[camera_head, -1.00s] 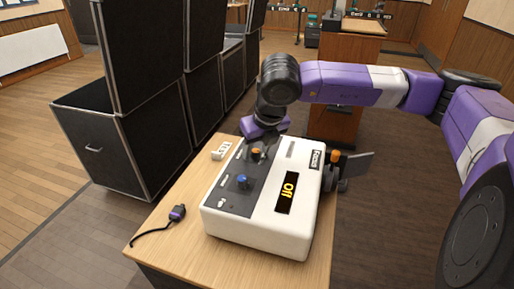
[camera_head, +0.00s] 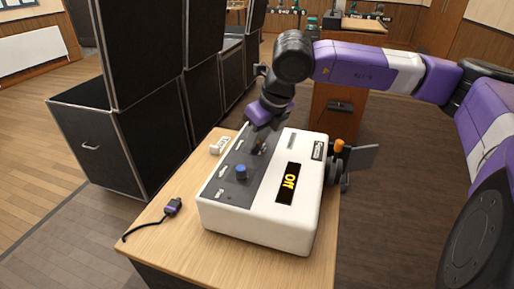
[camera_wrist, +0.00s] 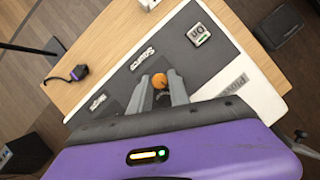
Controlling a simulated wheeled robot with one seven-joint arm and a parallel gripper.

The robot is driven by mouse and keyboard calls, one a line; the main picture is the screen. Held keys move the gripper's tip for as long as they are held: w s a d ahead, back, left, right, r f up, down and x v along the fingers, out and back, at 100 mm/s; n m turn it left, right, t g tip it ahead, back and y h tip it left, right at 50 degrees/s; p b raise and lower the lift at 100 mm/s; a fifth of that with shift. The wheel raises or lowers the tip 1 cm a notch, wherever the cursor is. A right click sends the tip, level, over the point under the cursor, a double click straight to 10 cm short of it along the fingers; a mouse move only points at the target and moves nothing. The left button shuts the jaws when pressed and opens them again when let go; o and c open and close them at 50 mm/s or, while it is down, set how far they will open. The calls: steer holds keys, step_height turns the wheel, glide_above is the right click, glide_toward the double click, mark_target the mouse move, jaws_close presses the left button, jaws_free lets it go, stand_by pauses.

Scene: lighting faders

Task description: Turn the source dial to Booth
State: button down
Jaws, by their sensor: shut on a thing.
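The source dial (camera_wrist: 172,78) has an orange knob on the dark panel of a white box (camera_head: 262,232). The word Source reads beside it in the wrist view. My gripper (camera_wrist: 160,84) is shut on this knob, with one finger on each side. In the head view my gripper (camera_head: 260,143) comes down on the panel from above and mostly hides the dial. The display (camera_head: 288,183) on the box reads Off in yellow. I cannot read any Booth mark or the dial's pointer.
A blue knob (camera_head: 241,171) sits nearer on the same panel. A cable plug (camera_head: 173,206) lies on the wooden table (camera_head: 160,236). Black cases (camera_head: 105,150) stand at left.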

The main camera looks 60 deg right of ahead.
steer(key=n+b, duration=0.2)
steer(key=shift+d+f+n+t+y, duration=0.1)
steer(key=shift+f+n+t+y, duration=0.05)
steer(key=shift+n+t+y, duration=0.2)
steer(key=shift+n+y+b, duration=0.75)
steer(key=shift+n+b, duration=0.4)
steer(key=shift+n, duration=0.4)
steer(key=shift+r, duration=0.25)
steer(key=c, duration=1.3)
jaws_free()
steer(key=shift+o, duration=0.2)
steer(key=v, duration=0.7)
steer(key=shift+r+p, duration=0.3)
steer(key=shift+r, duration=0.05)
steer(key=shift+s, duration=0.1)
